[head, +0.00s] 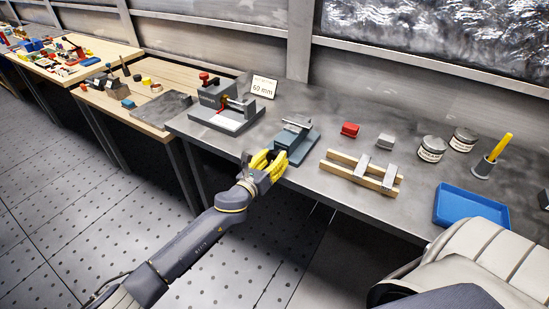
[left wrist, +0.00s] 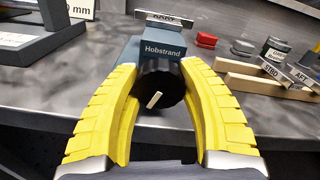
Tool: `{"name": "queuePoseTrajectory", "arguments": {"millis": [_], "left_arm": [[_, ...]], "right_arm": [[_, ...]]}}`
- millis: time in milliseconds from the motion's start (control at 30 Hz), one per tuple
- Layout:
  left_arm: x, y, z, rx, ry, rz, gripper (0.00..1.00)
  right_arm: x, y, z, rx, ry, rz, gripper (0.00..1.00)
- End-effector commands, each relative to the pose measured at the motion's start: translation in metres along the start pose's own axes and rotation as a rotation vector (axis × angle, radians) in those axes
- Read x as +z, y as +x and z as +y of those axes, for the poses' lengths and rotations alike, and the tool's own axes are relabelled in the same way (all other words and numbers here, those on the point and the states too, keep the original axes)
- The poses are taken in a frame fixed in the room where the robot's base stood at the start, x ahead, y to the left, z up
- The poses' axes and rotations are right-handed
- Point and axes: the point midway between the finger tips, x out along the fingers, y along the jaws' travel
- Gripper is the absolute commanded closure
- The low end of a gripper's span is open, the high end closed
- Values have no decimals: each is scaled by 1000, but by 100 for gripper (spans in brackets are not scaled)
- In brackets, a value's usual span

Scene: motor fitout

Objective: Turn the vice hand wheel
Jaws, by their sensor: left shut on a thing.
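The vice (head: 294,140) is a blue-grey block with a metal jaw on top, standing at the front edge of the grey bench. In the left wrist view its body (left wrist: 163,50) reads "Hobstrand". Its hand wheel (left wrist: 160,92) is a round black knob with a pale bar mark, tilted a little right of upright. My left gripper (head: 264,160), with yellow fingers, is at the front of the vice. In the left wrist view its fingers (left wrist: 160,85) close around the wheel from both sides. My right gripper does not show.
A grey fixture with a red knob (head: 215,98) stands left of the vice beside a "60 mm" card (head: 263,87). To the right are a red block (head: 350,130), a grey block (head: 385,141), wooden rails (head: 350,178), two jars (head: 431,149), a yellow-handled tool in a cup (head: 484,168) and a blue tray (head: 473,208).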

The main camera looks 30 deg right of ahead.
Motion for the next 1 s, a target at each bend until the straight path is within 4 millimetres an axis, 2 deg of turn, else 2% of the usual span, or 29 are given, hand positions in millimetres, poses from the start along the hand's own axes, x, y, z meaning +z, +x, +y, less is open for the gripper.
{"name": "queuePoseTrajectory", "arguments": {"millis": [267, 300, 500, 833, 1000], "left_arm": [[5, 1, 0, -1, 0, -7, 87], [5, 1, 0, -1, 0, -7, 53], [3, 1, 0, 0, 0, -4, 29], [2, -2, 0, 0, 1, -2, 28], [2, -18, 1, -1, 2, -2, 28]], "right_arm": [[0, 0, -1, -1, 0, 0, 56], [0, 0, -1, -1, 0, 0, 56], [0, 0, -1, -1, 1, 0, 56], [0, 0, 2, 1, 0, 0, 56], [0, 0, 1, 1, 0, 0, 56]]}}
